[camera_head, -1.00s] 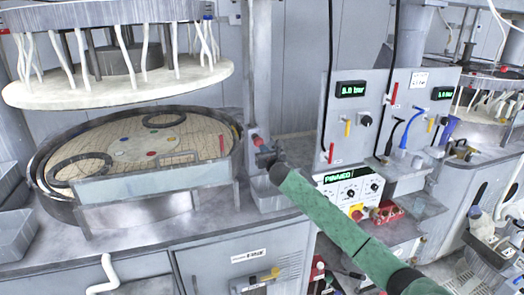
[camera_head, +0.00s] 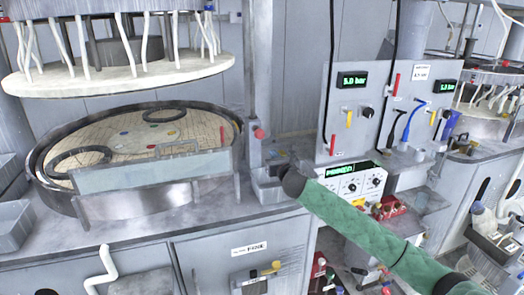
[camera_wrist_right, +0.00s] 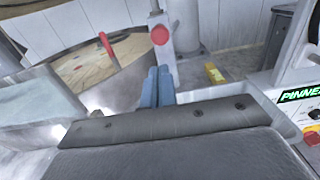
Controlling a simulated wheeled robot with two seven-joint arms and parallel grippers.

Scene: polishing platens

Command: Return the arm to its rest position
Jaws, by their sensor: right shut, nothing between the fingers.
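My right arm, in a green sleeve, reaches in from the lower right in the head view. Its gripper (camera_head: 278,167) is small and partly hidden by the dark wrist, near the post right of the round polishing platen. In the right wrist view the two blue-grey fingers (camera_wrist_right: 157,86) are shut together with nothing between them. They point toward the platen's side and the post with the red button (camera_wrist_right: 160,35). My left gripper is not in view.
The round platen (camera_head: 62,203) with dark rings stands at left behind a clear guard (camera_head: 150,175). A white upper plate (camera_head: 120,82) hangs above it. The control panel (camera_head: 395,95) and a digital-display box (camera_head: 350,183) stand near my right arm. Grey bins sit at far left.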

